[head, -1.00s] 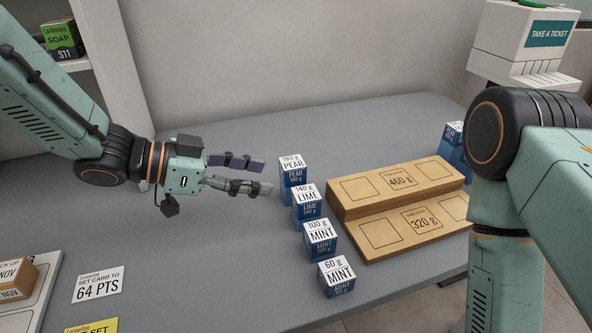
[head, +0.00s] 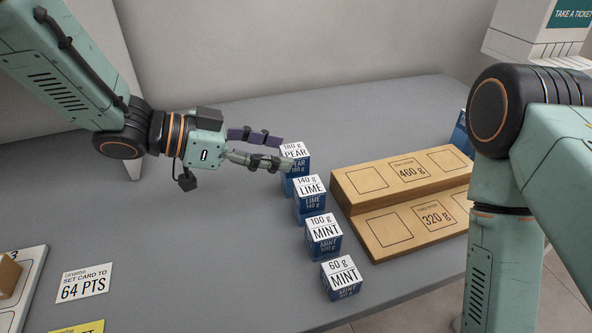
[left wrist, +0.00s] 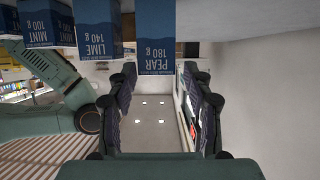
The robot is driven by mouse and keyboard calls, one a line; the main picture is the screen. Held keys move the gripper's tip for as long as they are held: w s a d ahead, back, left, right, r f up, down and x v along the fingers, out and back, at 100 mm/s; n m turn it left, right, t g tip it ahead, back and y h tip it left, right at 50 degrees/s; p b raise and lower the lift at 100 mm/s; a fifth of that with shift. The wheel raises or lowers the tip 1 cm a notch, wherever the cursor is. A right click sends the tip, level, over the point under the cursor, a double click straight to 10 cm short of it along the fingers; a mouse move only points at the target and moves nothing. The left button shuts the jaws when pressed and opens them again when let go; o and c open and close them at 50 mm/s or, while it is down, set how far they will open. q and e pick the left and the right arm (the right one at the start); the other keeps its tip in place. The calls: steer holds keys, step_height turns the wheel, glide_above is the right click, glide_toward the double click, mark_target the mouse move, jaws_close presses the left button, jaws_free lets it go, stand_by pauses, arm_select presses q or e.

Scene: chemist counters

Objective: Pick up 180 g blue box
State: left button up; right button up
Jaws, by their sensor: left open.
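The 180 g pear box (head: 293,183), blue with a white top, stands upright at the far end of a row of blue boxes. It also shows in the left wrist view (left wrist: 155,42), upside down, near the gap between the fingers. My left gripper (head: 281,152) is open and empty, with its fingertips at the box's left side; one finger reaches slightly behind it. I cannot tell whether a finger touches it. My right gripper is out of view; only my right arm shows at the right.
The 140 g lime box (head: 309,207), 100 g mint box (head: 323,246) and 60 g mint box (head: 341,284) stand in line toward the front. A wooden two-step stand (head: 384,209) is to their right. A points card (head: 84,283) lies at left. The counter between is clear.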

mark_target(292, 151)
arm_select(q)
steer(key=x, duration=0.1)
steer(key=b+x, duration=0.1)
steer(key=x, duration=0.1)
steer(key=shift+s+d+f+b, duration=0.15)
steer(key=shift+s+d+b, duration=0.05)
steer(key=shift+d+b, duration=0.2)
steer(key=shift+w+d+f, duration=0.1)
steer(key=shift+w+d, duration=0.2)
steer(key=shift+s+a, duration=0.15)
steer(key=shift+c, duration=2.1)
steer(key=c, duration=0.6)
